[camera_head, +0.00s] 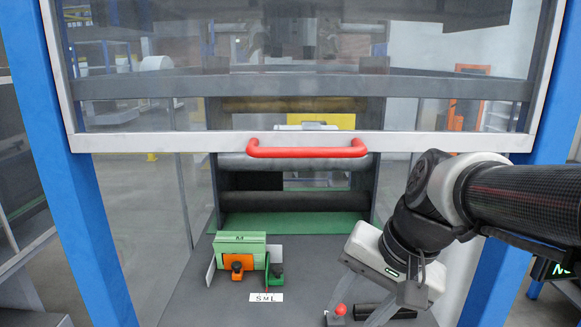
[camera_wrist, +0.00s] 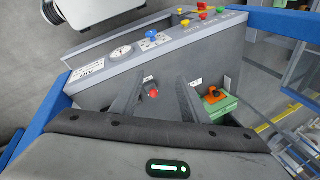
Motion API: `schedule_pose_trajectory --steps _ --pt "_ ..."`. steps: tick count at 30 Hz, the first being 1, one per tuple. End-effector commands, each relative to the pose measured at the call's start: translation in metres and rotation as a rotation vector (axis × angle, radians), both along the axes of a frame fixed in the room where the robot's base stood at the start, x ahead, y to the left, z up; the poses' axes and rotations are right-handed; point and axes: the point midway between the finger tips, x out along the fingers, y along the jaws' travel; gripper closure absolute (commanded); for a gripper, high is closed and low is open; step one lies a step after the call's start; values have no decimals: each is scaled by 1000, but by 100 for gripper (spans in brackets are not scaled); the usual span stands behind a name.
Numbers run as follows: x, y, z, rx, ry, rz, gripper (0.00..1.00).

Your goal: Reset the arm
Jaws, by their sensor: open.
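My arm (camera_head: 515,195) reaches in from the right in the head view. My gripper hangs at the lower right over the grey table, tilted, its fingertips hard to make out there. In the wrist view both fingers of my gripper (camera_wrist: 158,98) show, spread apart with nothing between them. A red knob (camera_head: 340,310) on the table lies just left of the gripper in the head view; it shows between the fingers, beyond them, in the wrist view (camera_wrist: 153,94).
A green block (camera_head: 240,243) with an orange clamp (camera_head: 238,262) and a green clamp (camera_head: 274,270) stands left of my gripper. Above is a framed clear guard with a red handle (camera_head: 307,152). Blue posts (camera_head: 85,210) flank the table. A control panel (camera_wrist: 152,42) has coloured buttons and a gauge.

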Motion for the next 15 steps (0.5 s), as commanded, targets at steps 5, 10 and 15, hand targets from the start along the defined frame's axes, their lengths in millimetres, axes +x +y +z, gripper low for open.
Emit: schedule_pose_trajectory --steps 5,10,15 --pt "-32 -16 10 -193 -143 178 59" --pt "-51 -30 15 -343 -245 306 59" --pt "-58 -38 44 -423 -293 372 59"
